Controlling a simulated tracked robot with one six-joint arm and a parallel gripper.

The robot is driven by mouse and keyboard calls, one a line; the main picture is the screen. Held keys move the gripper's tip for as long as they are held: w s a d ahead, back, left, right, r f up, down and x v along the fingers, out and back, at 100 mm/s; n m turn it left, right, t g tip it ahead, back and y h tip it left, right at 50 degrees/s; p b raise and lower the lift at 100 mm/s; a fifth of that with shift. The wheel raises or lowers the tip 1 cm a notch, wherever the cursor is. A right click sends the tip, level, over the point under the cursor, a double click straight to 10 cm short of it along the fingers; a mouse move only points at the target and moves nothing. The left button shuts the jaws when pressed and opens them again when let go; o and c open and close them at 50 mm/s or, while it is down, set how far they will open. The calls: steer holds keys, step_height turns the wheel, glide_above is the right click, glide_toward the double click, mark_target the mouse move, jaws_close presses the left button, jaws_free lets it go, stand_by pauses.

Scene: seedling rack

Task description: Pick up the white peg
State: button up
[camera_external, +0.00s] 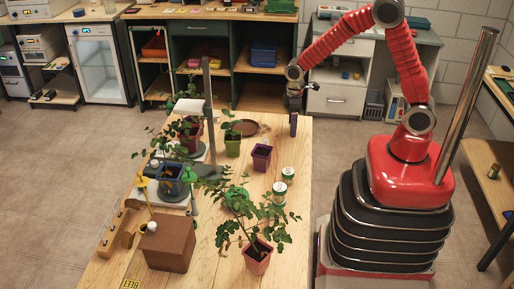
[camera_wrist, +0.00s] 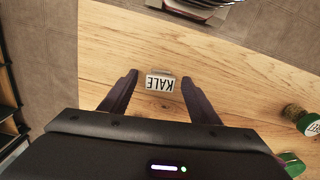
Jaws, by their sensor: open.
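My gripper (camera_external: 294,103) hangs over the far right end of the wooden table. In the wrist view its two dark fingers (camera_wrist: 163,92) stand wide apart with nothing gripped between them. In the external view I cannot make out a clear white peg. A rounded white thing (camera_external: 152,226) shows at the brown box (camera_external: 168,246) at the front left.
The wooden table (camera_external: 222,266) holds several potted seedlings, including a purple pot (camera_external: 262,157) and a red pot (camera_external: 257,258). A wooden rack (camera_external: 115,232) is at the left. The wood around the gripper is mostly clear.

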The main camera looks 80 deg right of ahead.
steer(key=shift+f, duration=0.6)
steer(key=c, duration=1.1)
steer(key=shift+r, duration=0.15)
steer(key=shift+c, duration=0.2)
step_height(320, 180, up, 10)
steer(key=shift+f, duration=0.1)
stand_by(0.3)
